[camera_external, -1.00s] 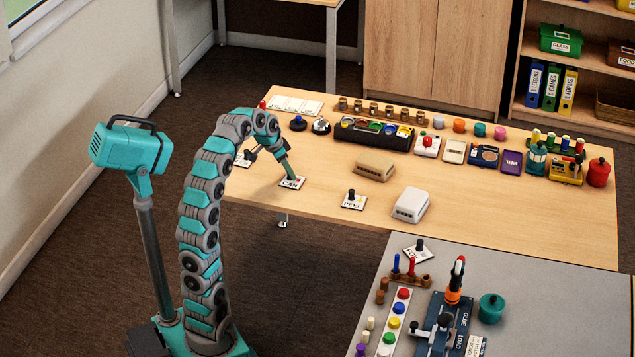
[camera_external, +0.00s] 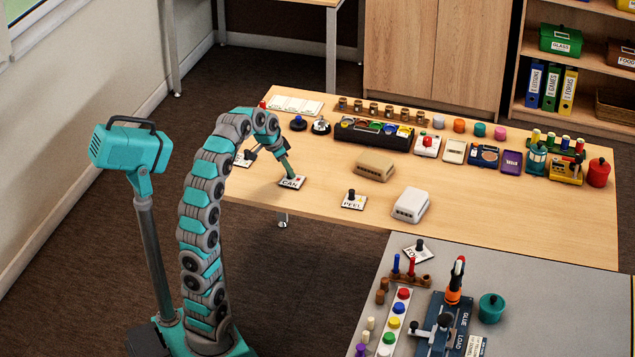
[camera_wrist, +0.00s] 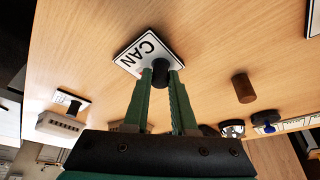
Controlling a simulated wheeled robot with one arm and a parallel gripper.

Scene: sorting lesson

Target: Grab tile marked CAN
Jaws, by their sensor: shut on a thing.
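The white tile marked CAN (camera_external: 291,183) is at the front edge area of the wooden table, to the left. In the wrist view the tile (camera_wrist: 133,56) shows its letters and a dark round knob (camera_wrist: 160,74). My gripper (camera_external: 293,174) reaches down to it from above. In the wrist view my gripper (camera_wrist: 161,80) has its two green fingers on either side of the knob, shut on it. The tile appears to lie on or just above the table; I cannot tell which.
A tile marked PEEL (camera_external: 354,200) lies to the right, near a white box (camera_external: 410,205) and a tan box (camera_external: 374,166). Another tile (camera_external: 242,159) lies left, partly behind my arm. A black tray (camera_external: 373,134) stands further back. Bare wood surrounds the CAN tile.

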